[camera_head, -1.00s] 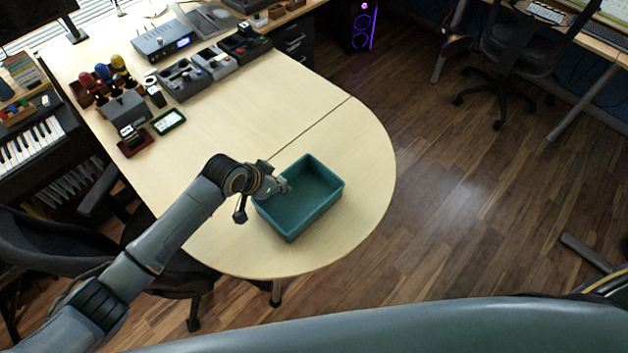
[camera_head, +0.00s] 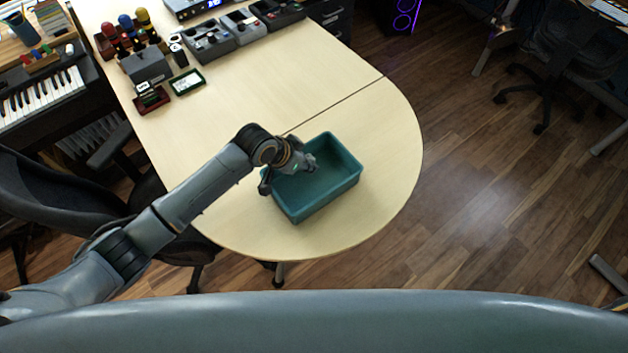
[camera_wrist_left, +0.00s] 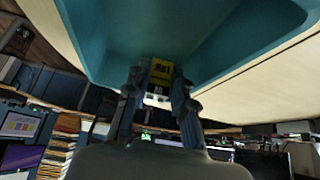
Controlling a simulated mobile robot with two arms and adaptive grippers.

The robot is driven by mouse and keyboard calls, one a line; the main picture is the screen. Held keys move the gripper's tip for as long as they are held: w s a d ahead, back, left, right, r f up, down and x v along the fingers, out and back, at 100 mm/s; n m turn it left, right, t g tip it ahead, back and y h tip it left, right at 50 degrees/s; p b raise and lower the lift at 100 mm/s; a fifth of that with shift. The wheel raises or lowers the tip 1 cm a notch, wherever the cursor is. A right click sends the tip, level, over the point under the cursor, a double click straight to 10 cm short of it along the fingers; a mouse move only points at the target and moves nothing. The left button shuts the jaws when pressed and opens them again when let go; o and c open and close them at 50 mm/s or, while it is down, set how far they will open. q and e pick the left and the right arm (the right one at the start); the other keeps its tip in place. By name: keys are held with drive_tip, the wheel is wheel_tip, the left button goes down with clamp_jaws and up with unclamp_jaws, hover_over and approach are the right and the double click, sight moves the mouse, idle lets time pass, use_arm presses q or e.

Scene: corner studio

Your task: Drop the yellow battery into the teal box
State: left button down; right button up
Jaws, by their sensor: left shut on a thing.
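The teal box (camera_head: 322,207) stands upright on the round end of the pale wooden desk. My left gripper (camera_head: 309,164) is over the box's left part. In the left wrist view, the two fingers (camera_wrist_left: 159,82) are shut on the yellow battery (camera_wrist_left: 161,70), which has dark markings. The teal box (camera_wrist_left: 100,38) fills the upper part of that view, beyond the fingertips. The battery cannot be made out in the head view. The visible floor of the box looks empty; the gripper hides part of its left side. My right gripper is not in view.
The desk (camera_head: 385,150) is clear around the box. Chargers (camera_head: 208,42), a small green-framed device (camera_head: 187,82) and a grey holder with coloured-top items (camera_head: 146,66) stand toward the back. A black chair (camera_head: 75,205) is at the left.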

use_arm(q)
drive_tip(key=c, duration=1.1)
unclamp_jaws()
drive_tip(key=shift+o, duration=0.2)
drive_tip(key=v, duration=1.2)
